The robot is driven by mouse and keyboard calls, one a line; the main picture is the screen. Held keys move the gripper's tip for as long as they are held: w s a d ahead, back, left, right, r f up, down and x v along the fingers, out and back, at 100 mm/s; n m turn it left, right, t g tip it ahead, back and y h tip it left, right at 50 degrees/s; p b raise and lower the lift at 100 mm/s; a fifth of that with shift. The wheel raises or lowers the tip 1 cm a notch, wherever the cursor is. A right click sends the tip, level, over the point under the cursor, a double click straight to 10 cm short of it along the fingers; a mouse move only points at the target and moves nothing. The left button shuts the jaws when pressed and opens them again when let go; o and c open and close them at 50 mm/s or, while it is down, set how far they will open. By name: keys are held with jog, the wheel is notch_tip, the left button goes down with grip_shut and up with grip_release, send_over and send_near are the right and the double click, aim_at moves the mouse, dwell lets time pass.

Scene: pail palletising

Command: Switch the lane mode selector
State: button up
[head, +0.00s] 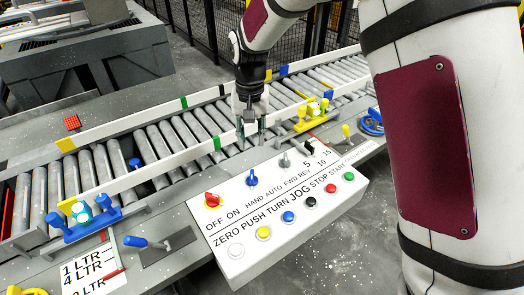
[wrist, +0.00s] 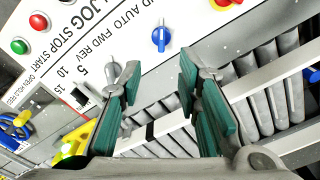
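The white control panel (head: 262,238) carries several knobs and buttons. A blue selector knob (head: 252,177) sits by the words HAND AUTO; it also shows in the wrist view (wrist: 160,38). No label reading "lane mode" is legible. A red knob (head: 211,199) sits by OFF ON, and a grey selector (head: 284,160) by FWD REV. My gripper (head: 251,138) is above the rollers just behind the panel, pointing down. In the wrist view its two green-padded fingers (wrist: 158,85) are spread with nothing between them. The blue knob lies beyond the fingertips, apart from them.
The roller conveyor (head: 160,146) with white side rails runs behind the panel. A row of coloured push buttons (head: 288,216) lines the panel's front. A yellow fixture (head: 305,117) stands right of my gripper. A blue fixture (head: 85,229) is at left.

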aim_at(252, 174)
jog(key=f, duration=0.5)
jog(key=w+f, duration=0.1)
jog(key=f, duration=0.4)
jog(key=f+p, duration=0.1)
jog(key=f, duration=0.4)
jog(key=shift+w+a+f, duration=0.15)
jog(key=shift+a+f, duration=0.05)
jog(key=shift+f, duration=0.1)
grip_shut()
